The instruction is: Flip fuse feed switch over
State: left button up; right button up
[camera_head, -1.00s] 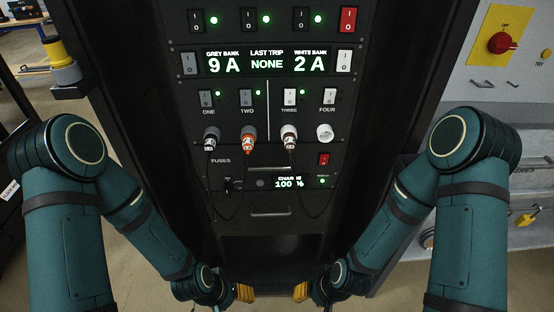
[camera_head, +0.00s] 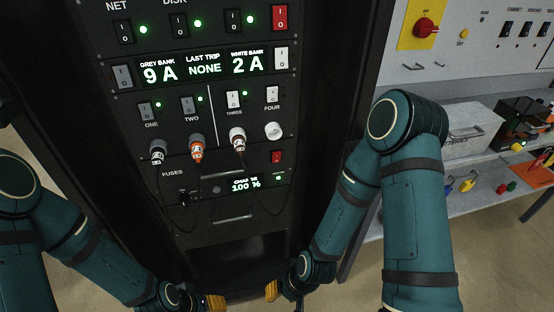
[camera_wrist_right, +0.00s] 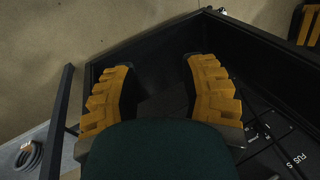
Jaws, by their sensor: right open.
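The fuses panel (camera_head: 215,190) is low in the black rack, labelled FUSES at its left. Part of a panel with fuse lettering (camera_wrist_right: 297,160) shows in the right wrist view. My right gripper (camera_wrist_right: 160,95) is open and empty, its yellow fingers apart; one finger shows below the panel in the head view (camera_head: 271,291). My left gripper (camera_head: 216,302) is beside it at the bottom edge, its jaw gap hidden. Neither touches a switch.
Above the panel are several plugs, including an orange one (camera_head: 197,150), with hanging cables, rocker switches and a lit display (camera_head: 205,65). A workbench (camera_head: 400,205) with a grey box (camera_head: 468,135) stands at right.

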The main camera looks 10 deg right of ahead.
jog(key=shift+w, duration=0.25)
jog(key=c, duration=0.7)
jog(key=w+m+t, duration=0.1)
jog(key=w, duration=0.1)
jog(key=w+r+m+t, duration=0.1)
jog(key=w, duration=0.1)
jog(key=w+m+t, duration=0.1)
jog(key=w, duration=0.1)
jog(key=shift+w+d+r+m+t+b, duration=0.2)
jog(key=shift+w+r+m+t+b, duration=0.1)
jog(key=shift+w+b, duration=0.1)
grip_shut()
jog(key=w+d+r+m+t+h+b, duration=0.1)
jog(key=w+d+r+m+t+h, duration=0.1)
jog(key=w+d+r+m+t, duration=0.2)
jog(key=w+d+r+m+t+h, duration=0.2)
jog(key=w+d+r+m+t, duration=0.2)
jog(key=w+r+m+t, duration=0.2)
jog(key=w+r+m, duration=0.2)
jog(key=w+r, duration=0.1)
jog(key=w, duration=0.1)
jog(key=shift+w+d+r+m+t+b, duration=0.2)
jog(key=shift+w+r+m+t+b, duration=0.05)
jog(key=shift+w+m+t+b, duration=0.15)
